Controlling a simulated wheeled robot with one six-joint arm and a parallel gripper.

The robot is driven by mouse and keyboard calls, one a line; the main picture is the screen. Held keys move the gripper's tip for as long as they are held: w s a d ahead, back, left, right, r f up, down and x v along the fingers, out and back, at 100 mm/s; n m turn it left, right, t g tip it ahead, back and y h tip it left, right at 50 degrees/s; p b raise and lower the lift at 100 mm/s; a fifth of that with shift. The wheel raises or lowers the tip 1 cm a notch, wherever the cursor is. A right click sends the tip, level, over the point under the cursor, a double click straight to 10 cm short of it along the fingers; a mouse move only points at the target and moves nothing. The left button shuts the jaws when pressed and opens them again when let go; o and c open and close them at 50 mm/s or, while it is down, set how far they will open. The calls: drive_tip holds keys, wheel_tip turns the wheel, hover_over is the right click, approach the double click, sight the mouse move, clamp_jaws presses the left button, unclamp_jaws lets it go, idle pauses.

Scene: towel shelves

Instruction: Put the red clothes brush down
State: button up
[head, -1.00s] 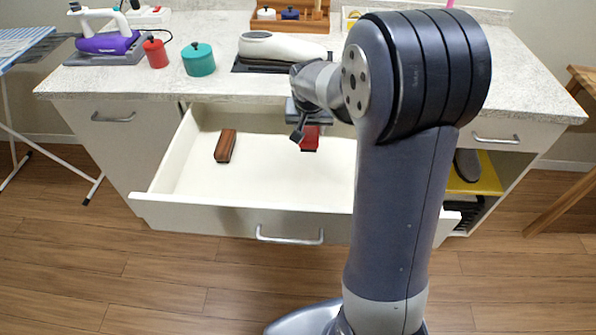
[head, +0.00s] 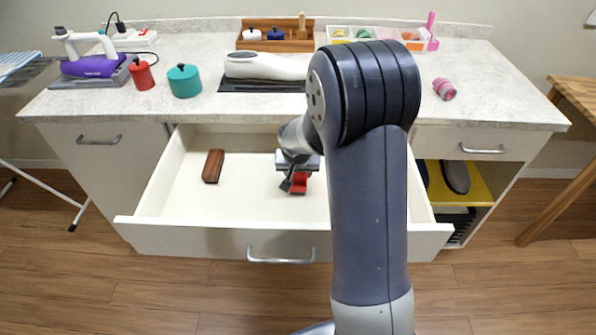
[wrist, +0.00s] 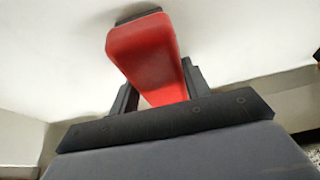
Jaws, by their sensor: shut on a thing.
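The red clothes brush (head: 300,181) is inside the open white drawer (head: 240,202), right of the drawer's middle. My gripper (head: 296,182) is shut on it. In the wrist view the red brush (wrist: 145,52) sits between the two dark fingers of my gripper (wrist: 158,88), with its far end pointing away from me over the pale drawer floor. A dark strip shows at its far end. I cannot tell whether the brush touches the drawer floor. My arm hides the right part of the drawer.
A brown wooden brush (head: 213,166) lies in the drawer at the left. The drawer floor between the two brushes is clear. The counter (head: 210,110) above holds an iron (head: 90,60), a red jar (head: 142,76), a teal jar (head: 184,81) and a pink roll (head: 444,89).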

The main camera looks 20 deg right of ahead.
drive_tip(key=shift+f, duration=0.2)
drive_tip(key=o, duration=1)
drive_tip(key=shift+r, duration=0.1)
drive_tip(key=shift+c, duration=0.2)
drive_tip(key=shift+r, duration=0.4)
drive_tip(key=v, duration=1.1)
drive_tip(key=shift+r+p, duration=0.25)
drive_tip(key=shift+p, duration=0.2)
drive_tip(key=shift+s+a, duration=0.1)
drive_tip(key=shift+s, duration=0.05)
